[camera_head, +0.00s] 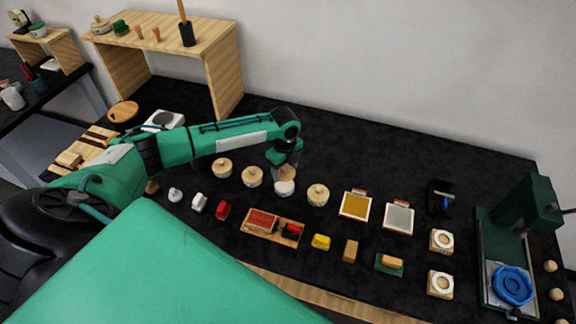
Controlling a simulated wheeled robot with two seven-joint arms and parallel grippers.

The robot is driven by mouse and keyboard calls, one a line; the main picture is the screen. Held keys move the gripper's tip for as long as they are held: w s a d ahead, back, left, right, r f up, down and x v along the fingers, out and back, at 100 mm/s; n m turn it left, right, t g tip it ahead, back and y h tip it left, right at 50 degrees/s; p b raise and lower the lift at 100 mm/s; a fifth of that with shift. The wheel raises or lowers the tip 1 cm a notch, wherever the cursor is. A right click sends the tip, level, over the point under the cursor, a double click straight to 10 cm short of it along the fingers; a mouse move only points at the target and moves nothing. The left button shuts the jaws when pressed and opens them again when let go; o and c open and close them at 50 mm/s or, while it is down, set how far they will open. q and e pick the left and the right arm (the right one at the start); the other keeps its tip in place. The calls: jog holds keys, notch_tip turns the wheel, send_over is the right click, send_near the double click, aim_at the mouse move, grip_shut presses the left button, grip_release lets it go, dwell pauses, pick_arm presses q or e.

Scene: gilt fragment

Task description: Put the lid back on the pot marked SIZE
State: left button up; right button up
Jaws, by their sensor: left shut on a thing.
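The third shows a white body under a wooden lid (286,173). My left gripper (286,166) points down over this third pot and is shut on the lid. I cannot tell whether the lid touches the pot. The fingertips are small and partly hidden by the wrist. The SIZE marking cannot be read on any pot. My right gripper is not in view.
In front lie small blocks, a red pad tray (262,221), a yellow block (321,242) and a green-based block (390,263). Gold (355,205) and silver (398,217) squares lie right of the pots. A green press (530,205) stands far right. The worktop behind the pots is clear.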

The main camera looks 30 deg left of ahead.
aim_at(285, 173)
pick_arm(q)
jog(key=shift+f+b, duration=0.65)
jog(key=shift+f, duration=0.3)
notch_tip(285, 173, down, 2)
jog(key=shift+f+b, duration=0.1)
jog(key=shift+b, duration=1.1)
jog(key=shift+f, duration=0.85)
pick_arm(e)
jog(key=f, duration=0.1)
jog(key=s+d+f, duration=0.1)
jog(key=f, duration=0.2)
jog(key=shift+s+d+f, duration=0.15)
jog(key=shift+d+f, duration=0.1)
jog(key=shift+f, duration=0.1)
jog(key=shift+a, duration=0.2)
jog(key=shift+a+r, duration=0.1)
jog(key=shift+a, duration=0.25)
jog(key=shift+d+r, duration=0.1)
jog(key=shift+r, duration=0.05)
